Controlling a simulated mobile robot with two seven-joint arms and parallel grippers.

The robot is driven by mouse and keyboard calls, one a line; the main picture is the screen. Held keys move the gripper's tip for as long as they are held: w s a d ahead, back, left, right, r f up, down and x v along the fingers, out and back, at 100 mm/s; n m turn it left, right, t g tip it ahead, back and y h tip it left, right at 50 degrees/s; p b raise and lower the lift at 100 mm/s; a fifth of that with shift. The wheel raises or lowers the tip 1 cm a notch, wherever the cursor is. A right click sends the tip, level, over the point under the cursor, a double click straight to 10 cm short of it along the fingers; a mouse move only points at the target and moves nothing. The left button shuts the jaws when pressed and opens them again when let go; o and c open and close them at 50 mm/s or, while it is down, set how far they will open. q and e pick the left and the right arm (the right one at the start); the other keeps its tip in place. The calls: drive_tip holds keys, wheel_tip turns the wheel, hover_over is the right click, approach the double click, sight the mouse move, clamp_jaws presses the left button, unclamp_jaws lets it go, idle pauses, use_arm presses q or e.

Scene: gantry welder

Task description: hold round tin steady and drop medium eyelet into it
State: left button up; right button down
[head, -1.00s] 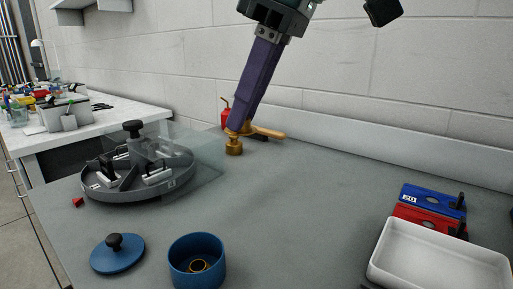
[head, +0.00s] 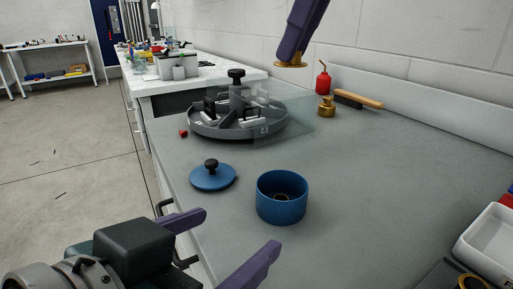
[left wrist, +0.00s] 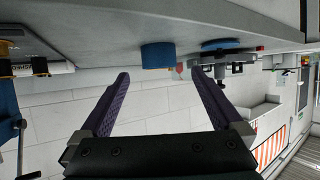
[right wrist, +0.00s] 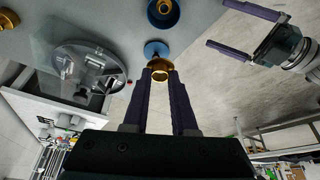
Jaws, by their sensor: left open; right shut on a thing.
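The round tin (head: 282,204) is blue, open and upright on the bench, with a gold ring (head: 284,196) inside. Its blue lid with a black knob (head: 213,177) lies beside it. My left gripper (head: 238,232) is open and empty, in front of the tin and apart from it. In the left wrist view the tin (left wrist: 158,56) shows beyond and between the spread fingers. My right gripper (head: 290,58) is shut on a gold flanged eyelet (head: 290,65), above the bench. The right wrist view shows the eyelet (right wrist: 160,69) at the fingertips, with the tin (right wrist: 163,14) apart from it.
A grey round divided tray (head: 240,125) with a clear cover stands behind the tin. A white tray (head: 490,245) is at the right.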

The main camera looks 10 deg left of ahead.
sight(270, 205)
use_arm(q)
drive_tip(key=shift+w+d+r, duration=0.2)
drive_tip(key=shift+w+d, duration=0.1)
drive_tip(key=shift+w+d+f+t, duration=0.1)
drive_tip(key=shift+w+d+t, duration=0.05)
drive_tip(key=shift+w+t, duration=0.15)
drive_tip(key=x, duration=1.1)
drive_tip(key=shift+d, duration=0.1)
drive_tip(key=shift+s, duration=0.1)
drive_tip(key=c, duration=1.2)
drive_tip(key=shift+c, duration=0.2)
use_arm(e)
wheel_tip(270, 205, down, 11)
drive_tip(key=c, duration=0.6)
unclamp_jaws()
drive_tip(key=shift+c, duration=0.2)
